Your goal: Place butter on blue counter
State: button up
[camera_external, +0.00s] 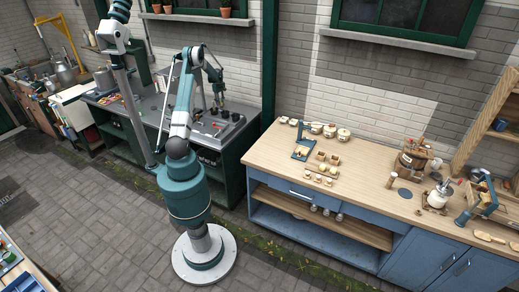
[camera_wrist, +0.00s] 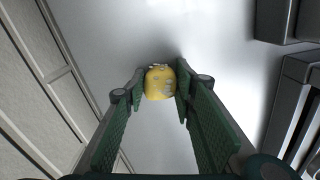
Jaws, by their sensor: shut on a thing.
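My gripper (camera_wrist: 160,84) is shut on a rounded yellow lump with pale flecks, which looks like the butter (camera_wrist: 160,83). The lump sits between the tips of the green finger pads. A smooth grey surface lies behind it; I cannot tell whether the lump touches it. In the external view my gripper (camera_external: 218,102) is small, at the back of the grey-topped counter, and the butter cannot be made out there. The blue counter (camera_external: 350,185), with a wooden top and blue cabinets, stands to the right, away from my gripper.
The grey-topped counter (camera_external: 152,110) has dark items on it near my gripper. On the blue counter are jars (camera_external: 330,131), small wooden boxes (camera_external: 328,160), a churn (camera_external: 413,158) and a dark round disc (camera_external: 405,193). Its front middle is bare. A dark green post stands between the counters.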

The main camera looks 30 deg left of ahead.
jog(key=shift+r, duration=0.1)
jog(key=shift+r, duration=4.95)
jog(key=shift+d, duration=0.1)
jog(key=d+f+m, duration=0.1)
jog(key=d+m, duration=0.1)
jog(key=d, duration=0.5)
jog(key=s+d+f+m, duration=0.1)
jog(key=d+m, duration=0.1)
jog(key=d, duration=0.5)
jog(key=d+f+m+b, duration=0.1)
jog(key=d+f, duration=0.1)
jog(key=d, duration=0.5)
jog(key=shift+s+d+m, duration=0.2)
jog(key=shift+s+m, duration=0.1)
jog(key=shift+m, duration=0.1)
jog(key=s+d+f+m+b, duration=0.1)
jog(key=s+d+f+m, duration=0.2)
jog(key=d, duration=0.5)
jog(key=s+d+f+m, duration=0.1)
jog(key=s+d+m, duration=0.1)
jog(key=s+d, duration=0.45)
jog(key=s+d+f+m+b, duration=0.1)
jog(key=s+d+f+m, duration=0.15)
jog(key=d, duration=0.75)
jog(key=s+f+m+b, duration=0.2)
jog(key=s+f, duration=0.6)
jog(key=shift+d+f, duration=0.2)
jog(key=shift+r, duration=0.1)
